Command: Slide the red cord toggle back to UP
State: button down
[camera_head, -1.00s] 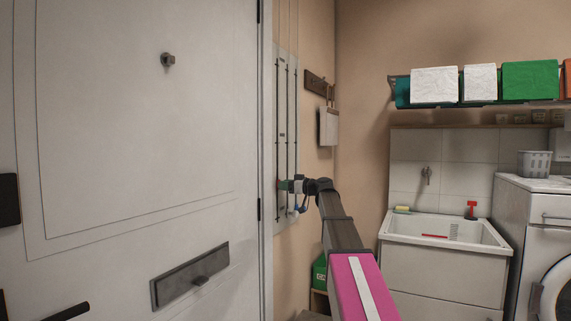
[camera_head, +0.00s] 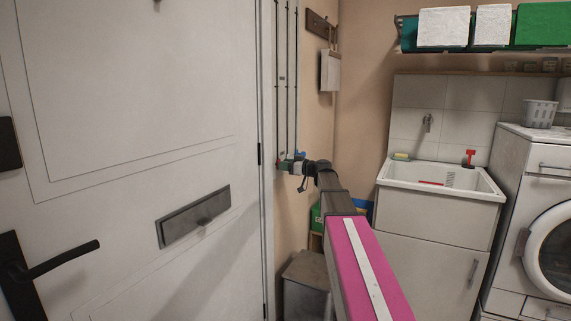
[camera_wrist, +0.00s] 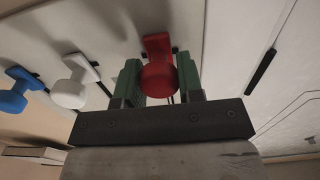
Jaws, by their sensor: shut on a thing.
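The red cord toggle (camera_wrist: 158,78) has a round knob and a flat base, and sits between the two green fingers of my gripper (camera_wrist: 160,82) in the wrist view. The gripper is shut on it. In the head view my gripper (camera_head: 288,165) is at the lower part of the pale cord board (camera_head: 286,100), and the red toggle cannot be made out there. A white toggle (camera_wrist: 68,92) and a blue toggle (camera_wrist: 16,97) sit beside the red one in the wrist view. No UP marking is readable.
A white door (camera_head: 140,100) with a black handle (camera_head: 60,262) stands close on the left. A hook rail (camera_head: 321,25) is on the wall right of the board. A metal bin (camera_head: 305,275) is below my arm. A sink (camera_head: 440,185) and washing machine are on the right.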

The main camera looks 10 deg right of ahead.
jog(key=shift+s, duration=0.1)
jog(key=c, duration=0.8)
grip_release()
jog(key=v, duration=1)
jog(key=shift+s+d, duration=0.2)
jog(key=shift+d, duration=0.1)
